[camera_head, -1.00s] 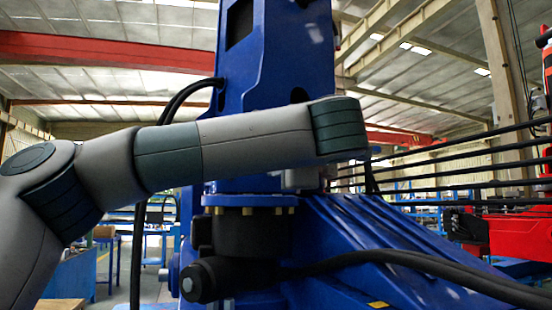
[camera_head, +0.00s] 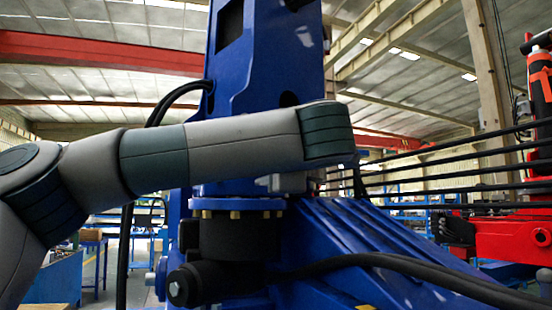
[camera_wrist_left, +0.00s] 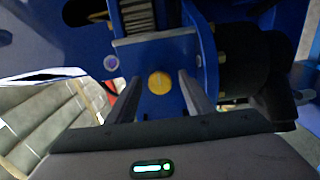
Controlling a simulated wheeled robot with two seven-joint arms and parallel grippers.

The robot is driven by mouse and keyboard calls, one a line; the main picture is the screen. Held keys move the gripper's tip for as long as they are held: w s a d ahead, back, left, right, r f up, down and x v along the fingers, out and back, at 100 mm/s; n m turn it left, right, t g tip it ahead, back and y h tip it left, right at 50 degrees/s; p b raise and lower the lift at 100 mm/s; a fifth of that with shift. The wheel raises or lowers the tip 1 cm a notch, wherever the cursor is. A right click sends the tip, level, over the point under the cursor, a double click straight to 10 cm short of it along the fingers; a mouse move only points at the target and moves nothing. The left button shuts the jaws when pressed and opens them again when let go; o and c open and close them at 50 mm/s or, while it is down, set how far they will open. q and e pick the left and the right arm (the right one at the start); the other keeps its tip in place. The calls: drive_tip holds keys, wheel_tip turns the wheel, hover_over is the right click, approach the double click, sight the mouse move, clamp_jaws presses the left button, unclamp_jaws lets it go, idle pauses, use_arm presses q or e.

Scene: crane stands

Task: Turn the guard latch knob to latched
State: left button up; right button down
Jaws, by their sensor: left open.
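A round yellow knob (camera_wrist_left: 160,82) with a fine line on its face, likely the guard latch knob, sits on the blue crane stand in the left wrist view. My left gripper (camera_wrist_left: 159,92) is open, with one finger to each side of the knob. Gaps show between the fingers and the knob; the depth between them is hard to judge. In the head view my left arm crosses in front of the blue crane stand (camera_head: 265,60). The knob and left fingers cannot be made out there. My right gripper is not in view.
A black cylindrical housing (camera_wrist_left: 250,65) stands right of the fingers. Black hoses (camera_head: 420,265) run across the stand's lower right. A red machine (camera_head: 510,238) stands further right. A red beam (camera_head: 100,52) spans overhead.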

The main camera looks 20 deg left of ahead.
use_arm(q)
drive_tip(key=b+v, duration=0.2)
drive_tip(key=v, duration=1.5)
drive_tip(key=shift+d, duration=0.2)
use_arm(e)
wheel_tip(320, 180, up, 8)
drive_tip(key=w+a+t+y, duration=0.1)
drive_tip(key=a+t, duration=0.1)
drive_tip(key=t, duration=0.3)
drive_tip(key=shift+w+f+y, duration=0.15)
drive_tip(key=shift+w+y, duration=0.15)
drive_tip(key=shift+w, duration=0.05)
use_arm(q)
drive_tip(key=shift+s, duration=0.1)
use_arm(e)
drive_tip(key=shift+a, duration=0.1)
